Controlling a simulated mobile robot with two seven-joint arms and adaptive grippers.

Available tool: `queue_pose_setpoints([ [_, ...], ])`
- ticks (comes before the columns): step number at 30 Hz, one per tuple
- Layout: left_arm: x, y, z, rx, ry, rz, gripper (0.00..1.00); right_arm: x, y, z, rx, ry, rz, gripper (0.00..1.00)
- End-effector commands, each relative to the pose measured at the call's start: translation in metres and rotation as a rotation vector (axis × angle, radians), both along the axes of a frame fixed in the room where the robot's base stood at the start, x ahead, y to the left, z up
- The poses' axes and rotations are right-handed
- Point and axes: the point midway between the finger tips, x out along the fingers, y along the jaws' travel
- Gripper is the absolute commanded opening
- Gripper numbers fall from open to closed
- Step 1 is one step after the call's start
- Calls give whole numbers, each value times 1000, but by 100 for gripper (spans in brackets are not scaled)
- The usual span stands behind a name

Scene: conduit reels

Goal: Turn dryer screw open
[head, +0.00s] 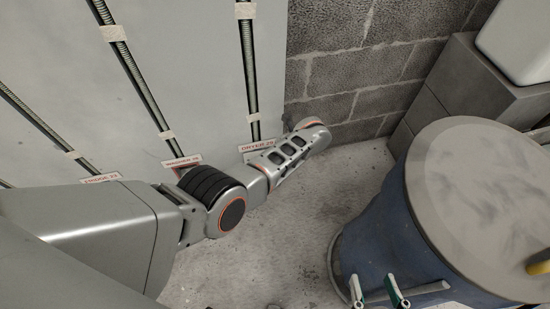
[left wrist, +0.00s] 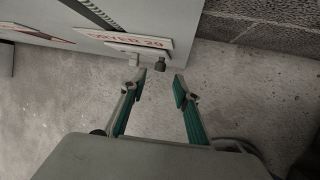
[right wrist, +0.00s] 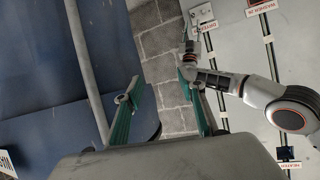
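The red-lettered dryer label (head: 257,145) is at the bottom of the grey panel; it also shows in the left wrist view (left wrist: 130,38). Just below it in that view, a small dark knob (left wrist: 160,64), apparently the dryer screw, sits at the panel's lower edge beside a pale fitting (left wrist: 122,54). My left gripper (left wrist: 158,86) is open and empty, its fingertips apart and just short of the knob. In the head view my left arm hides the gripper and the screw. My right gripper (head: 376,287) is open and empty beside the blue barrel; it shows in its wrist view (right wrist: 160,84).
The large blue barrel (head: 372,225) with a grey lid (head: 485,195) stands at the right. A block wall (head: 350,70) is behind, with a grey ledge (head: 460,85) at right. Several conduits (head: 248,65) run down the panel. Bare concrete floor (head: 265,265) lies between panel and barrel.

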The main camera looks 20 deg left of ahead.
Motion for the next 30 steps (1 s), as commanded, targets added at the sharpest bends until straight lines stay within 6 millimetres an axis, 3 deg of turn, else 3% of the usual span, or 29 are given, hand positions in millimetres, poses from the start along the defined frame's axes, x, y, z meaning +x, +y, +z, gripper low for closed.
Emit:
queue_pose_setpoints([
  [1, -6, 5, -21, 1, 15, 2, 31, -3, 4, -7, 24, 16, -5, 40],
  [6, -1, 14, -42, 0, 13, 1, 31, -7, 19, -8, 129, 35, -32, 40],
  [17, 8, 18, -39, -1, -1, 1, 31, -6, 27, -3, 190, 35, -47, 40],
  [21, 8, 18, -39, -1, -1, 1, 0, -7, 27, -3, 189, 35, -47, 40],
  [30, 7, 18, -38, -13, -9, 2, 0, -4, 26, 1, 176, 24, -41, 40],
])
